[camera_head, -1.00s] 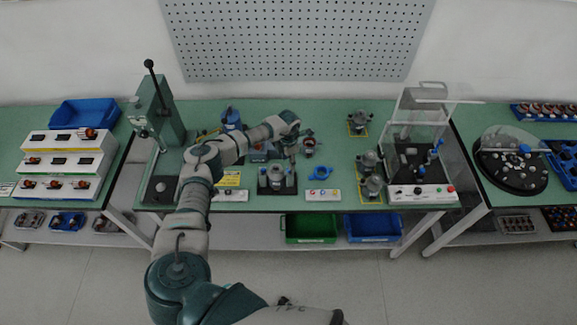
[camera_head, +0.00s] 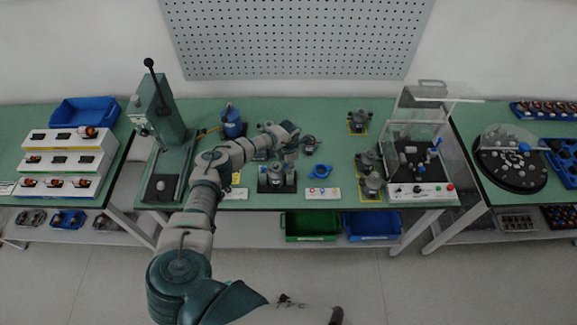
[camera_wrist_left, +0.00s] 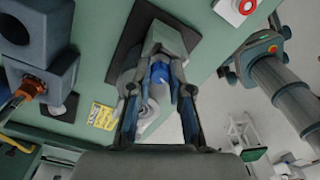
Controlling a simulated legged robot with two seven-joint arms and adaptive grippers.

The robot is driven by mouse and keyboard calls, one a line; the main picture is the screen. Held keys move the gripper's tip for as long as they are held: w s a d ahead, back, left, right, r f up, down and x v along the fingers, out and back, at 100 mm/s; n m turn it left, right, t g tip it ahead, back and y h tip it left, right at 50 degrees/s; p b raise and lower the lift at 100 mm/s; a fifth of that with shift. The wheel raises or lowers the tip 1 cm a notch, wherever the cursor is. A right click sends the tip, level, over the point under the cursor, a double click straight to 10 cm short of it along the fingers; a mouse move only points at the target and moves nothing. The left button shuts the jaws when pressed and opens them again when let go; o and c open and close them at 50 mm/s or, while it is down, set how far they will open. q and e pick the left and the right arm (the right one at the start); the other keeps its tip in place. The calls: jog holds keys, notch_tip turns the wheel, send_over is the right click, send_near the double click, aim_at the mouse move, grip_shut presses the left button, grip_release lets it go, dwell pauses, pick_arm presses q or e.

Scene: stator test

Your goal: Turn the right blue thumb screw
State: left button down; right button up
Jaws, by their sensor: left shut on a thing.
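The dark stator fixture (camera_head: 277,186) stands at the front middle of the green bench, with a grey metal body on a black base. My left gripper (camera_head: 291,157) reaches over its right rear side from the left. In the left wrist view, the fingers of my left gripper (camera_wrist_left: 158,88) are closed around a blue thumb screw (camera_wrist_left: 158,72) on the grey fixture body. The fingers hide part of the screw, and its turn angle cannot be read. My right gripper is not recognisable in any view.
A green press (camera_head: 160,120) stands to the left. A blue ring part (camera_head: 321,171) lies right of the fixture, near a button box (camera_head: 322,193). Grey motor housings (camera_head: 371,184) and a clear-guarded test station (camera_head: 424,189) stand farther right. Bins sit on the lower shelf.

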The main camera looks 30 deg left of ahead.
pick_arm(q)
jog(key=m+b, duration=0.3)
jog(key=shift+f, duration=0.15)
jog(key=m+b, duration=0.3)
jog(key=m, duration=0.1)
jog(key=shift+a+b, duration=0.1)
jog(key=shift+b, duration=0.2)
jog(key=m+b, duration=0.3)
jog(key=m, duration=0.1)
jog(key=shift+w+r+m+b, duration=0.1)
jog(key=shift+r+m+b, duration=0.1)
jog(key=shift+m+b, duration=0.8)
jog(key=shift+m, duration=0.4)
jog(key=c, duration=1.1)
grip_release()
jog(key=shift+o, duration=0.2)
